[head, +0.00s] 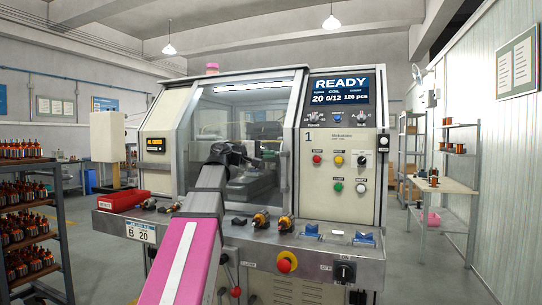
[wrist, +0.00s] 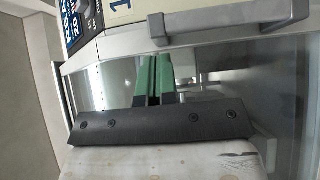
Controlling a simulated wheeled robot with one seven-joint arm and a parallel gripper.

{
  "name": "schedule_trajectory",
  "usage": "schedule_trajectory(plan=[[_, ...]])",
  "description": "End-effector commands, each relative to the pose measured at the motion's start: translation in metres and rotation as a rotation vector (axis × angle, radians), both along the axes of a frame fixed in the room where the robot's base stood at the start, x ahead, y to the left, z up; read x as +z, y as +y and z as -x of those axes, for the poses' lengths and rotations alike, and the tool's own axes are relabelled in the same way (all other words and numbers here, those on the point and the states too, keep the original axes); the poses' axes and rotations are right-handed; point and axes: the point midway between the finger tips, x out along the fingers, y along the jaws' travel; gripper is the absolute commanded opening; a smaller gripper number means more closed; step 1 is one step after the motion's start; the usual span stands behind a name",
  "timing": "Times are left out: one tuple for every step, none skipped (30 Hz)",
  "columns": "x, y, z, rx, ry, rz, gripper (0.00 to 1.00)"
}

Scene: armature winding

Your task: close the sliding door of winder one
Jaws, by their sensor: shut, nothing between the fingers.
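Winder one (head: 345,150) stands ahead, with a "1" on its cream panel and READY on its screen. Its sliding door (head: 225,108) is a glass pane in a pale frame. The door's grey bar handle (head: 284,165) is at its right side, close to the control panel; I see no clear gap there. The handle (wrist: 230,27) also crosses the top of the wrist view. My gripper (head: 226,153) is in front of the glass, left of the handle and apart from it. Its green fingers (wrist: 153,78) are together and empty. My arm hides the door's lower left part.
A front ledge (head: 320,245) below the door carries a red box (head: 123,200), several small wound parts and blue pieces. A red emergency button (head: 286,262) is on its front. A rack of coils (head: 28,215) stands at left, a bench (head: 445,185) at right.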

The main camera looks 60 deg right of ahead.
Motion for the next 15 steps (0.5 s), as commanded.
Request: schedule_trajectory(plan=[[0.001, -0.004, -0.009, 0.005, 0.001, -0.001, 0.0], [0.001, -0.005, -0.014, 0.007, 0.001, -0.001, 0.0], [0.0, -0.001, -0.019, 0.009, 0.001, 0.001, 0.0], [0.0, 0.006, -0.022, 0.009, 0.001, 0.001, 0.0], [0.0, 0.011, -0.026, 0.009, 0.001, 0.001, 0.0], [0.0, 0.017, -0.03, 0.01, 0.0, 0.001, 0.0], [0.0, 0.021, -0.034, 0.011, 0.0, 0.001, 0.0], [0.0, 0.025, -0.038, 0.011, -0.001, 0.001, 0.0], [0.0, 0.03, -0.042, 0.011, 0.0, 0.001, 0.0], [0.0, 0.034, -0.046, 0.012, 0.0, 0.001, 0.0], [0.0, 0.039, -0.049, 0.012, 0.0, 0.001, 0.0], [0.0, 0.043, -0.053, 0.011, 0.0, 0.001, 0.0], [0.0, 0.047, -0.056, 0.011, 0.0, 0.001, 0.0], [0.0, 0.05, -0.06, 0.012, 0.0, 0.001, 0.0], [0.0, 0.054, -0.063, 0.012, 0.0, 0.001, 0.0]])
